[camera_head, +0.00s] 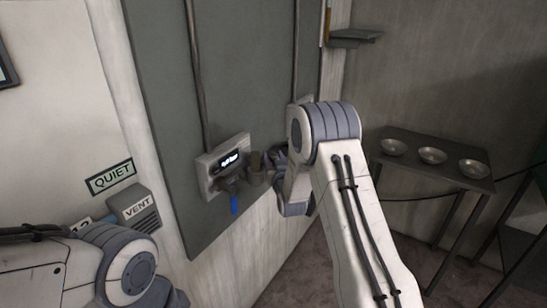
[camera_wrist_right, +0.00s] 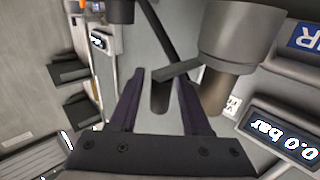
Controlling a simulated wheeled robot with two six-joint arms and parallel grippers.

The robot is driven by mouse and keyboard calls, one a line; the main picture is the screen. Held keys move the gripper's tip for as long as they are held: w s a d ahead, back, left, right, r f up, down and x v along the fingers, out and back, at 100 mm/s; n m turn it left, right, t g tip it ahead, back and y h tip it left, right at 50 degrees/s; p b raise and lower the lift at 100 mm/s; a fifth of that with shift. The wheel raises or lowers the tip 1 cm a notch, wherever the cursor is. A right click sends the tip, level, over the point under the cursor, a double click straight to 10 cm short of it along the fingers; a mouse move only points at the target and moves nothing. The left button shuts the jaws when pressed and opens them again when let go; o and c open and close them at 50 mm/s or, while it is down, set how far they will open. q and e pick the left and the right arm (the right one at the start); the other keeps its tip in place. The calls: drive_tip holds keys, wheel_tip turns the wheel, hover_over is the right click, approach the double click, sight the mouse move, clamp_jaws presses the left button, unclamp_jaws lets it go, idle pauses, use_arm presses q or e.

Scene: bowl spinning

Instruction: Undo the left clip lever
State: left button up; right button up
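A grey cylindrical coupling (camera_wrist_right: 240,45) fills the upper right of the right wrist view. A dark lever (camera_wrist_right: 178,72) reaches from its side toward the left and bends to a rounded end. My right gripper (camera_wrist_right: 157,88) is open, with its two dark purple fingers apart and the lever's end between them in this view. I cannot tell whether either finger touches it. In the head view, the coupling (camera_head: 257,170) is small, beside my right gripper (camera_head: 275,160), which my arm partly hides. My left arm shows at the lower left; its gripper is out of view.
A wall box with a lit display (camera_head: 228,161) sits left of the coupling; the wrist view display (camera_wrist_right: 283,137) reads 0.0 bar. A table (camera_head: 410,172) with three bowls stands right.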

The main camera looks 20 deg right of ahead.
clamp_jaws()
idle(1.2)
